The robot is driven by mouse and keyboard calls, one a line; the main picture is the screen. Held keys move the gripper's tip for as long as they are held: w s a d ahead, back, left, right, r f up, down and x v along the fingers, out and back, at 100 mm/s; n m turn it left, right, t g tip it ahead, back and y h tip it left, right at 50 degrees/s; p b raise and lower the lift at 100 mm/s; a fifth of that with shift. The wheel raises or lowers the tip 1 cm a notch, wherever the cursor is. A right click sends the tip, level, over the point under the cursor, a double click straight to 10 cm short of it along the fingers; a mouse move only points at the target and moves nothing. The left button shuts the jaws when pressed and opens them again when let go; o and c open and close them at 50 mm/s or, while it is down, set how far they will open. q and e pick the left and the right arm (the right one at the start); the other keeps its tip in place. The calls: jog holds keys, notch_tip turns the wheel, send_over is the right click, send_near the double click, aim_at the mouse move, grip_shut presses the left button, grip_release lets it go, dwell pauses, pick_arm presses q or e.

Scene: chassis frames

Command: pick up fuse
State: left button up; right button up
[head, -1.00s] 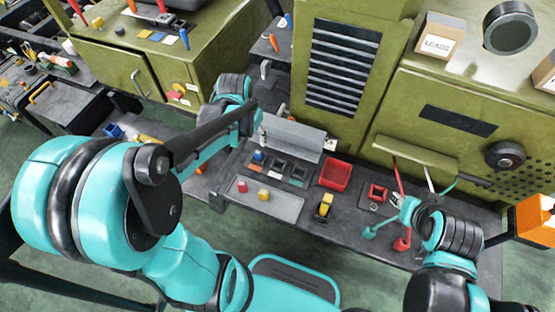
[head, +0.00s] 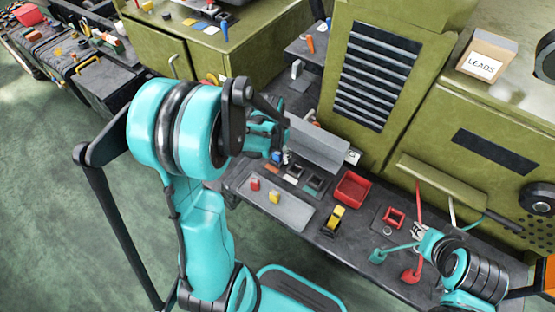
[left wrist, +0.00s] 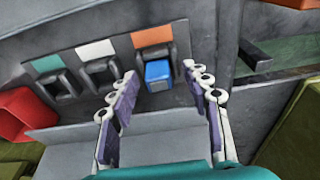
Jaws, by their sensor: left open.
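A blue fuse (left wrist: 158,74) sits in the dark socket under an orange label (left wrist: 152,37) in the left wrist view. It also shows as a small blue block (head: 277,157) in the head view, partly hidden by my left gripper. My left gripper (left wrist: 160,84) is open, with its fingertips on either side of the blue fuse; whether they touch it I cannot tell. A red fuse (head: 255,184) and a yellow fuse (head: 274,197) stand on a grey plate (head: 293,214). My right gripper (head: 419,234) is at the bench's right, its fingers too small to read.
Two other sockets, under white (left wrist: 95,49) and green (left wrist: 46,64) labels, look empty. A red bin (head: 352,187) and a yellow-handled part (head: 336,218) stand to the right. A grey angled block (head: 318,146) rises behind the sockets. Red and teal leads lie near my right gripper.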

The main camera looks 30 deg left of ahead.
pick_arm(q)
jog(key=shift+r, duration=0.1)
jog(key=c, duration=1)
